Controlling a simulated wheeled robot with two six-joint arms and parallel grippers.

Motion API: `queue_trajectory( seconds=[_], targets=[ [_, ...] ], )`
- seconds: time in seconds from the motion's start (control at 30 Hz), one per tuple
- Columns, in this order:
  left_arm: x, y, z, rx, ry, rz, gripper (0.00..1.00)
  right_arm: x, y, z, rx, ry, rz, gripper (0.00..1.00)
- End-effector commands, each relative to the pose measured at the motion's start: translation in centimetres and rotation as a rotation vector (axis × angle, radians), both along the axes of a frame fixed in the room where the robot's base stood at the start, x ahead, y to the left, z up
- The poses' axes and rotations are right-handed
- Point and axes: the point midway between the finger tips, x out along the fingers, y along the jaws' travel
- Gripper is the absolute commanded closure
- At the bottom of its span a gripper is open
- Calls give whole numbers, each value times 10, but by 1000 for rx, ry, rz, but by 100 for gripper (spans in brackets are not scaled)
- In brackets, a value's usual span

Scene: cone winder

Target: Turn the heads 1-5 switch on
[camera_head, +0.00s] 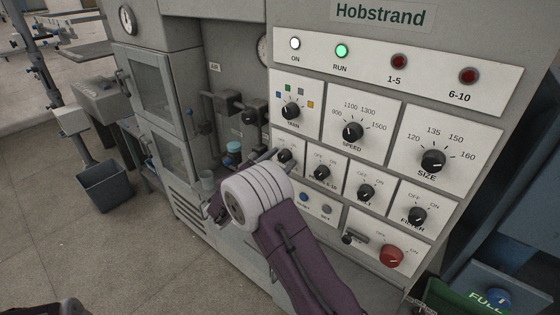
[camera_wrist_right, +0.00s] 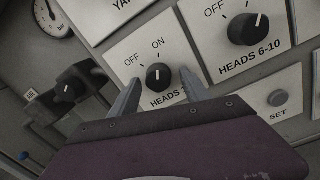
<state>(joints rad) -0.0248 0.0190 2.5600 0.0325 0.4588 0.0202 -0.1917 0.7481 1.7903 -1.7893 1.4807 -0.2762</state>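The heads 1-5 switch is a black knob (camera_wrist_right: 158,77) on a white plate with OFF and ON labels. In the wrist view its white mark points up the picture, towards the ON label. My right gripper (camera_wrist_right: 160,94) is open, with one finger on each side of the knob; I cannot tell whether they touch it. In the head view the switch (camera_head: 285,156) is partly hidden by my right gripper (camera_head: 272,157). The red 1-5 lamp (camera_head: 399,61) looks dark.
The heads 6-10 knob (camera_wrist_right: 249,28) is close on the right. A SET button (camera_wrist_right: 278,98) is below it. A black valve-like fitting (camera_wrist_right: 68,92) stands out left of the plate. The green RUN lamp (camera_head: 341,51) is lit. A red knob (camera_head: 391,257) is at lower right.

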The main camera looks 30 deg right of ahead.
Motion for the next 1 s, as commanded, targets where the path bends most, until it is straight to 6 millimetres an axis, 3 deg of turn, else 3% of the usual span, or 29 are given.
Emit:
queue_trajectory(
  seconds=[0.27, 0.5, 0.7, 1.0],
  targets=[
    [0, 0, -4, 0, 0, 0, 64, -2, 6, 0, -2, -4, 2, 45],
    [0, 0, -25, 0, 0, 0, 64, -22, 54, -6, -1, -4, 6, 45],
    [0, 0, -32, 0, 0, 0, 64, -35, 79, -6, -1, -1, 2, 45],
    [0, 0, -31, 0, 0, 0, 64, -37, 82, -4, -1, -2, -1, 45]
  ],
)
